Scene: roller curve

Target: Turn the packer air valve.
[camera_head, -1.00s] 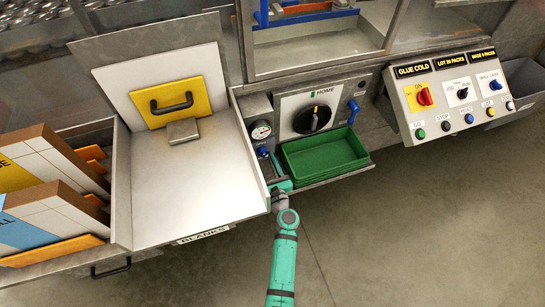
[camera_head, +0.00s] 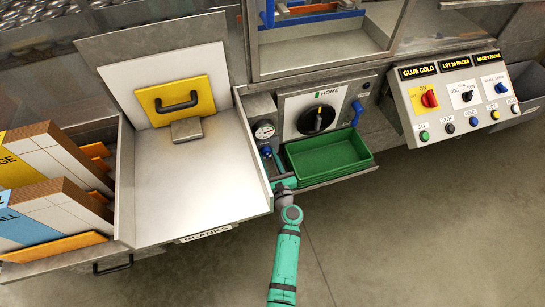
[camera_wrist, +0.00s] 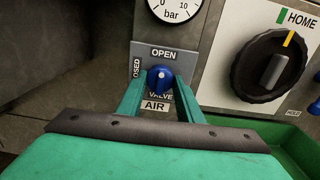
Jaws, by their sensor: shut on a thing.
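The packer air valve is a small blue knob (camera_wrist: 159,79) on a grey plate labelled OPEN, AIR and VALVE, with a partly covered CLOSED label at its left. The knob also shows in the head view (camera_head: 266,151), below the gauge. In the wrist view its white mark points up toward OPEN. My gripper (camera_wrist: 158,84) has its two green fingers on either side of the knob, shut on it. In the head view my green arm reaches up to it from below, and the wrist partly covers the fingers.
A bar gauge (camera_head: 264,131) sits above the valve. A black HOME dial (camera_head: 316,119) and a blue lever (camera_head: 357,112) are to the right. A green tray (camera_head: 326,153) lies close right; the blanks bin's metal wall (camera_head: 253,160) is close left.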

